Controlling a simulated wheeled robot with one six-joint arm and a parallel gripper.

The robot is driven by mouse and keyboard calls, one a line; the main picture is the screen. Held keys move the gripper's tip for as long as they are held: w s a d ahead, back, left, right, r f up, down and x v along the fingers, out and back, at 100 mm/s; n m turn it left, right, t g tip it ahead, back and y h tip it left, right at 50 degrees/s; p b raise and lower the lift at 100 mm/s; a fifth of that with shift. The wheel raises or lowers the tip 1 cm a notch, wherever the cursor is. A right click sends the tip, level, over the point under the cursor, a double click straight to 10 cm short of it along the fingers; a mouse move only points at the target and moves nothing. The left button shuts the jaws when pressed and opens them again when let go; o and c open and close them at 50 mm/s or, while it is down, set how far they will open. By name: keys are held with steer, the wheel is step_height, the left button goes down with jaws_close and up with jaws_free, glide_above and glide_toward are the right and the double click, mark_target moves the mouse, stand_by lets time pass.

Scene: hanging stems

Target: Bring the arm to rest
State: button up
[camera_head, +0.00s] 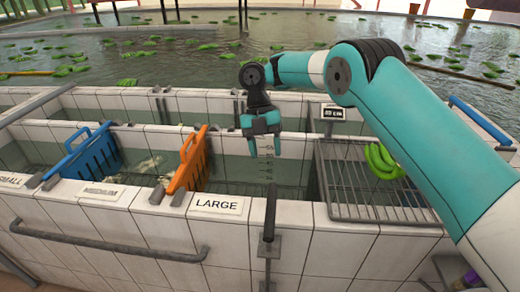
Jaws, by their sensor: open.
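My gripper (264,147) hangs at the end of my teal and white arm, fingers pointing down over the water of the tiled basin. Its teal fingers are apart with nothing between them.
A blue slotted divider (85,152) and an orange one (188,158) stand in the basin at left. Labels reading LARGE (217,204) and SMALL (12,181) sit on the tiled rim. A small display (333,113) stands behind the rack. Green clumps float on open water beyond.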

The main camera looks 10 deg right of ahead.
steer(key=shift+w+r, duration=0.15)
steer(key=shift+r, duration=0.15)
steer(key=shift+a, duration=0.1)
steer(key=s+r+m+t+y+b, duration=0.1)
steer(key=s+r+m+y+b, duration=0.15)
steer(key=s+r+m, duration=0.35)
steer(key=s+r+m+t+y+b, duration=0.1)
steer(key=s+r+m+b, duration=0.2)
steer(key=s+m, duration=0.55)
steer(key=s+d+f+m+t+y+b, duration=0.1)
steer(key=s+d+f+m+b, duration=0.1)
steer(key=s+m, duration=0.3)
steer(key=s+d+f+m+t+b, duration=0.2)
steer(key=s+m, duration=0.4)
steer(key=s, duration=0.6)
steer(key=shift+s+d+f+y, duration=0.15)
steer(key=shift+d+f+y, duration=0.15)
steer(key=shift+d+y, duration=0.05)
